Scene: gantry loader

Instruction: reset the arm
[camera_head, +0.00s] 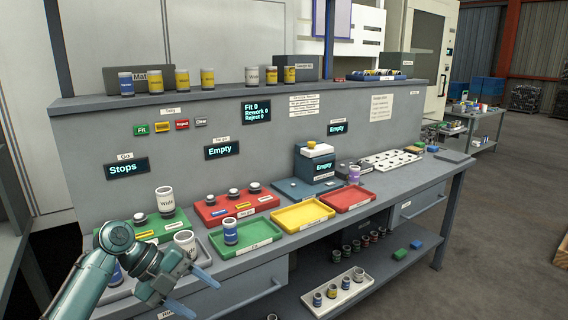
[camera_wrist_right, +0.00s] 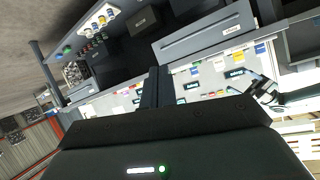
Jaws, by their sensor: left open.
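My left gripper (camera_head: 192,292) is at the lower left in the head view, over the bench's front left end. Its two blue fingers are spread apart with nothing seen between them. A white-topped cylinder (camera_head: 186,242) stands just behind the fingers, and another blue-banded one is partly hidden by my arm. My left arm bends at a teal joint and comes in from the lower left.
The bench holds a green tray (camera_head: 262,239) with a blue-banded cylinder (camera_head: 230,232), a yellow tray (camera_head: 324,220) and a red tray (camera_head: 368,205). Red and green button boxes stand behind. Several cylinders line the upper shelf (camera_head: 75,104). A white tray (camera_head: 318,309) sits on the lower shelf.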

